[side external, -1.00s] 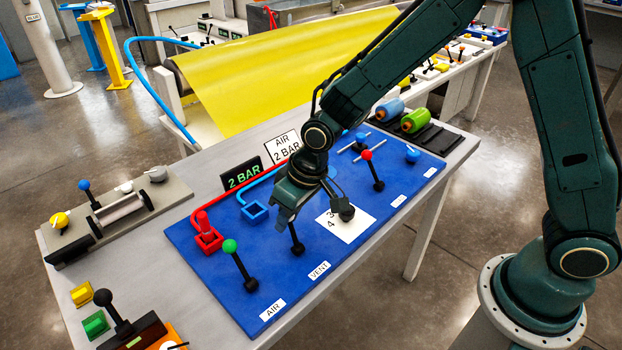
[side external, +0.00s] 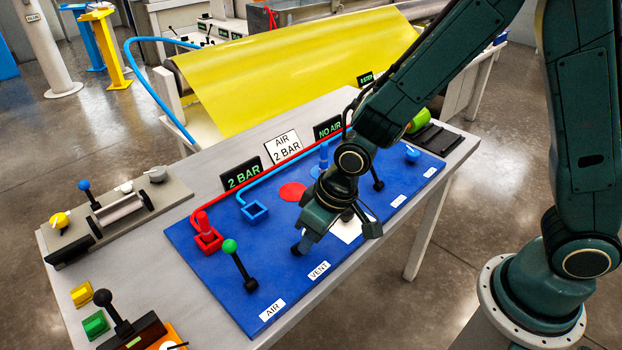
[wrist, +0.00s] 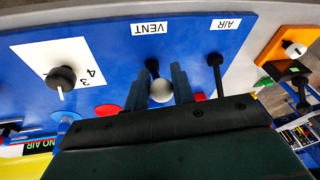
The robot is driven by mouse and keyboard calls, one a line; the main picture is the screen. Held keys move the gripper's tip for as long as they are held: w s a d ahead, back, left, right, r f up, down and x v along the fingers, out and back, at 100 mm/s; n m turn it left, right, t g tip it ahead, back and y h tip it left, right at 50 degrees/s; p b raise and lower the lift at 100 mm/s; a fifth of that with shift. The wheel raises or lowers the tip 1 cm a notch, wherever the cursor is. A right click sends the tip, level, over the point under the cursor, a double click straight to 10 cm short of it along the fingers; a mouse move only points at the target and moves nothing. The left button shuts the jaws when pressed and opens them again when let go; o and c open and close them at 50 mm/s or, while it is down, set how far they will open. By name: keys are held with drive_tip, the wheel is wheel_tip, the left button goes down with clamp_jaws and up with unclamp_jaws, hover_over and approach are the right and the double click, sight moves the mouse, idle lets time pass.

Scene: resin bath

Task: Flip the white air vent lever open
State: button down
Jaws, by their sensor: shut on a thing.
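The white vent lever (wrist: 162,91) shows its round white knob between the two fingers of my gripper (wrist: 157,73) in the wrist view. The fingers are shut on it, one on each side. Its dark base sits on the blue panel by the VENT label (wrist: 150,28).
The green-knobbed AIR lever (side external: 239,262) stands close on the left. A dark dial on a white plate (side external: 349,231) is close on the right, partly hidden by my gripper. Signs (side external: 241,174) reading 2 BAR and NO AIR stand behind the blue panel (side external: 205,276).

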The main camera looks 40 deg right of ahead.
drive_tip(key=shift+s+a+f+t, duration=0.1)
drive_tip(key=shift+s+f+t, duration=0.3)
drive_tip(key=shift+s, duration=0.2)
idle(0.4)
drive_tip(key=c, duration=1.2)
unclamp_jaws()
drive_tip(key=shift+t, duration=0.3)
drive_tip(key=shift+c, duration=0.2)
drive_tip(key=shift+w, duration=0.1)
drive_tip(key=shift+r, duration=0.1)
drive_tip(key=shift+s+d+r, duration=0.2)
drive_tip(key=shift+r, duration=0.5)
drive_tip(key=v, duration=1.2)
